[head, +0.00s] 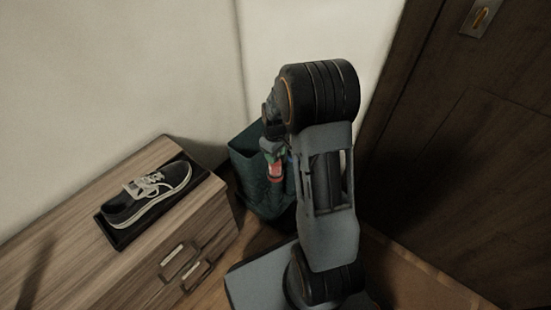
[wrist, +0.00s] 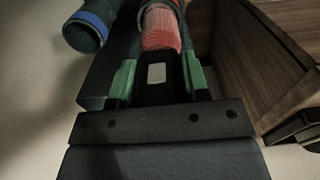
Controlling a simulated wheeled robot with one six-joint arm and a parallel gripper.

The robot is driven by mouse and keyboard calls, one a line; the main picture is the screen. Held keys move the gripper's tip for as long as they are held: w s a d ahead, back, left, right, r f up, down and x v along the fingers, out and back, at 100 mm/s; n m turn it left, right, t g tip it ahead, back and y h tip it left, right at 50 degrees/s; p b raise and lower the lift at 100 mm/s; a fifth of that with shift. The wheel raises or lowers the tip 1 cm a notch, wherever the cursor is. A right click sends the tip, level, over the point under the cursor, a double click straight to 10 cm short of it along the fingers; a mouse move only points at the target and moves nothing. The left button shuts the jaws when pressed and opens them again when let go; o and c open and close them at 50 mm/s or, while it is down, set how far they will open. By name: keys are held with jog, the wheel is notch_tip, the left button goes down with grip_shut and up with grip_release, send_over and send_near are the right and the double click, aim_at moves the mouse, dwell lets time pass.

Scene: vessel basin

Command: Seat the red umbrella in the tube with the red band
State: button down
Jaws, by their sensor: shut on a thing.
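My gripper (head: 270,155) is by the dark teal vessel in the corner, partly hidden by my arm. In the wrist view, its green-tipped fingers (wrist: 158,75) are shut on the red umbrella (wrist: 160,30), which extends away from the jaws. The red umbrella also shows in the head view (head: 275,172), below the gripper against the vessel. A pale curved edge crosses the umbrella's far part; I cannot tell whether it is a tube rim. A tube with a blue band (wrist: 88,27) is to the left.
The dark teal vessel (head: 248,155) stands between the wall and a wooden cabinet (head: 150,260). A black and white shoe (head: 150,195) lies in a dark tray on the cabinet. A dark wooden door (head: 460,170) is at the right.

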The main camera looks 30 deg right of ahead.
notch_tip(320, 180, down, 2)
jog(key=c, duration=0.6)
grip_release()
jog(key=shift+r, duration=0.15)
notch_tip(320, 180, up, 12)
jog(key=p, duration=0.4)
jog(key=shift+p, duration=0.35)
jog(key=s+a+r+m+t, duration=0.1)
jog(key=s+a+r, duration=0.3)
jog(key=s, duration=0.4)
jog(key=s+a+r+m+t, duration=0.1)
jog(key=s+a+r+m, duration=0.3)
jog(key=s, duration=0.4)
jog(key=shift+a+r+t, duration=0.3)
jog(key=shift+a+r, duration=0.25)
jog(key=shift+a, duration=0.1)
jog(key=shift+w, duration=0.1)
